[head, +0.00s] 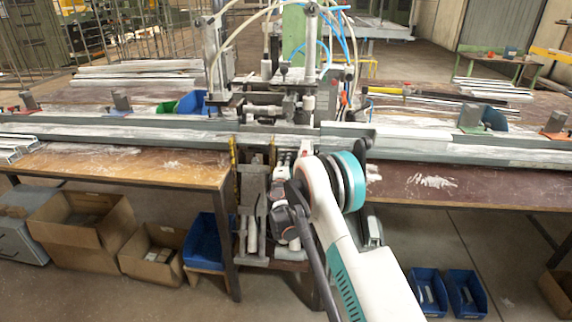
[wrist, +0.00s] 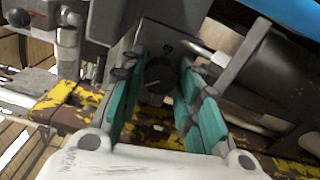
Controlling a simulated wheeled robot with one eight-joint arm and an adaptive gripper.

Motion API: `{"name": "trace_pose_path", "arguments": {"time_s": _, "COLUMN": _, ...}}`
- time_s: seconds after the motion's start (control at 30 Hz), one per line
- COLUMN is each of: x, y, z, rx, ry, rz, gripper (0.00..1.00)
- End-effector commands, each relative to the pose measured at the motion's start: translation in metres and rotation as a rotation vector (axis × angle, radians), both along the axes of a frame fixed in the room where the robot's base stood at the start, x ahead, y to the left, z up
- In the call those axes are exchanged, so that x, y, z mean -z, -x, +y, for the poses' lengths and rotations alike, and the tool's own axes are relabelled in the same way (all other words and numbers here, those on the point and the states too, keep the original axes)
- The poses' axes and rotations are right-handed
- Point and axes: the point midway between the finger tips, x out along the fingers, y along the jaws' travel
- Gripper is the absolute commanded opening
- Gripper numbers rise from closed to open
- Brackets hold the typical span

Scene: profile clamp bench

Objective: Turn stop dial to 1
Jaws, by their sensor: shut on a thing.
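The stop dial (wrist: 160,72) is a dark round knob with a short pale mark, set against a grey metal plate. In the wrist view it sits between the two teal finger pads of my gripper (wrist: 156,80). The gripper is shut on the dial, one pad on each side. The pale mark lies nearly level in the picture. Faint markings show on the plate above the knob, too small to read. In the head view my arm reaches the middle of the clamp bench, and the dial and fingertips cannot be made out there.
The clamp machine (head: 275,95) stands in the middle of the bench, with hoses above. A long metal rail (head: 120,133) runs across the front. Cardboard boxes (head: 85,225) and blue bins (head: 465,292) are below. In the wrist view a worn yellow beam (wrist: 75,105) passes close behind the fingers.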

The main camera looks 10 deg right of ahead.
Motion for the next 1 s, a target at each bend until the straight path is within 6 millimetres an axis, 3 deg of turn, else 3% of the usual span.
{"name": "trace_pose_path", "arguments": {"time_s": 0.4, "x": 0.0014, "y": 0.0008, "z": -0.0008, "rx": 0.002, "ry": -0.173, "rz": -0.055, "gripper": 0.06}}
{"name": "trace_pose_path", "arguments": {"time_s": 0.93, "x": 0.0017, "y": 0.0011, "z": -0.0010, "rx": 0.002, "ry": -0.195, "rz": -0.063, "gripper": 0.06}}
{"name": "trace_pose_path", "arguments": {"time_s": 0.97, "x": 0.0017, "y": 0.0011, "z": -0.0011, "rx": 0.003, "ry": -0.195, "rz": -0.063, "gripper": 0.32}}
{"name": "trace_pose_path", "arguments": {"time_s": 1.0, "x": 0.0017, "y": 0.0011, "z": -0.0011, "rx": 0.003, "ry": -0.195, "rz": -0.063, "gripper": 0.39}}
